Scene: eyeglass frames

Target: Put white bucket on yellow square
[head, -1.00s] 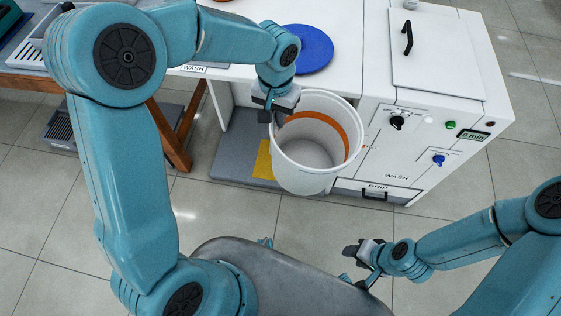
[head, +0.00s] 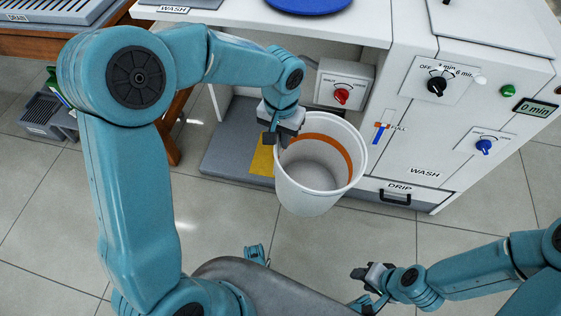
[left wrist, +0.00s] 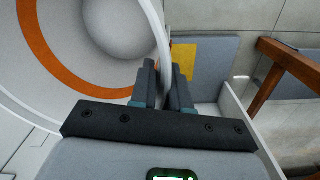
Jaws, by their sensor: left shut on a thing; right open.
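The white bucket (head: 312,194) has an orange band inside and is held upright in the head view. My left gripper (head: 277,138) is shut on the bucket's left rim. In the left wrist view the two fingers (left wrist: 163,88) pinch the bucket wall (left wrist: 70,105). The yellow square (head: 262,158) lies on a grey mat, just left of the bucket. The bucket and gripper hide part of it. It also shows in the left wrist view (left wrist: 184,62), beyond the fingers. My right gripper (head: 366,285) is open and empty at the lower right, away from the bucket.
The grey mat (head: 222,150) lies on the floor under a white counter (head: 230,14). A white machine (head: 400,150) with knobs and a drip drawer (head: 396,196) stands right of the bucket. A wooden table leg (head: 163,142) is at left. The tiled floor in front is clear.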

